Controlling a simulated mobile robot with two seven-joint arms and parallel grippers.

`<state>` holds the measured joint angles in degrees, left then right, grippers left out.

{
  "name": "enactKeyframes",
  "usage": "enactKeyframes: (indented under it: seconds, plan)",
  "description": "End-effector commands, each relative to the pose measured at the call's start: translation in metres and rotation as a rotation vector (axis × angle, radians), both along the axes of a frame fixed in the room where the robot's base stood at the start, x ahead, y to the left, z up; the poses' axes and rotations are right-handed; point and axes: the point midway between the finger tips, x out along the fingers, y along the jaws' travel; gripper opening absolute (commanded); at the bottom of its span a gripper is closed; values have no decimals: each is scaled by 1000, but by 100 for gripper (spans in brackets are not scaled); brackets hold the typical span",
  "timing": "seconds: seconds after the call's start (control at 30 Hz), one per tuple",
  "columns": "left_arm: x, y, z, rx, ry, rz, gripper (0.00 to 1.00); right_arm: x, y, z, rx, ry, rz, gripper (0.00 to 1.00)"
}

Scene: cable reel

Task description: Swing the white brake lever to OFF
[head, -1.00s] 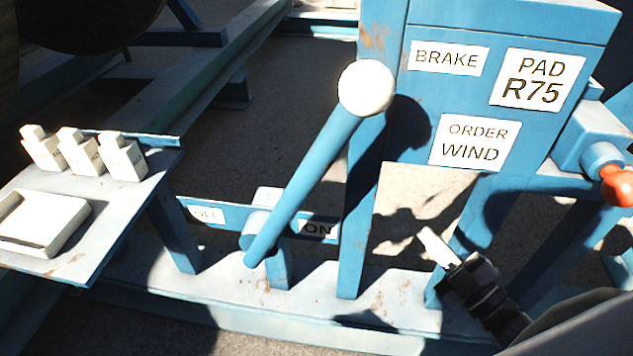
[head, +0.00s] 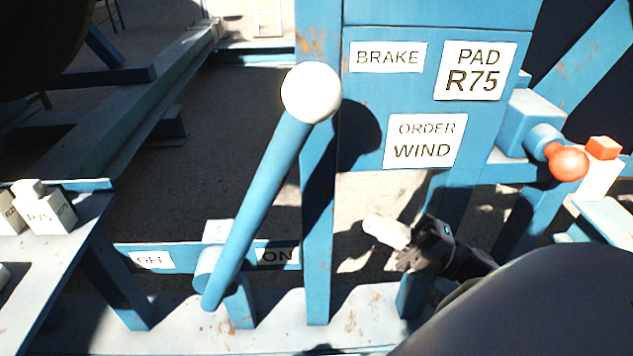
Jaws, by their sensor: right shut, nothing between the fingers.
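The brake lever is a blue bar (head: 255,205) with a white ball knob (head: 311,92) on top. It leans to the right, over the side of the ON label (head: 275,255). The OFF label (head: 152,260) is to the left of its pivot. My right gripper (head: 382,230) is shut and empty, right of the lever and lower than the knob, apart from it. A blue post stands between them in the picture. My left gripper is not in view.
A blue panel with BRAKE, PAD R75 and ORDER WIND signs (head: 424,141) stands right of the knob. An orange-knobbed handle (head: 567,162) sticks out at the right. A shelf (head: 60,270) with small labelled blocks (head: 45,212) is at left. Space left of the lever is open.

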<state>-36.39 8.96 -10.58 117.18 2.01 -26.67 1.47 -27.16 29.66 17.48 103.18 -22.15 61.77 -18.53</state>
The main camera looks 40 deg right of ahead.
Motion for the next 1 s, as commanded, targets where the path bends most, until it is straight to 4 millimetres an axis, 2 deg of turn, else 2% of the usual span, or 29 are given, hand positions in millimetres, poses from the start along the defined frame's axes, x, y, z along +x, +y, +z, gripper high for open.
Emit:
enactKeyframes:
  seconds: [0.17,0.63,0.8,1.0]
  plan:
    - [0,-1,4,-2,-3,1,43,12,13,11,2,-3,2,0]
    - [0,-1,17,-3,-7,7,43,71,74,52,3,-3,1,0]
    - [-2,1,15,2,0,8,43,83,86,58,2,-1,0,0]
    - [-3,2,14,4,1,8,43,87,90,60,2,0,-1,0]
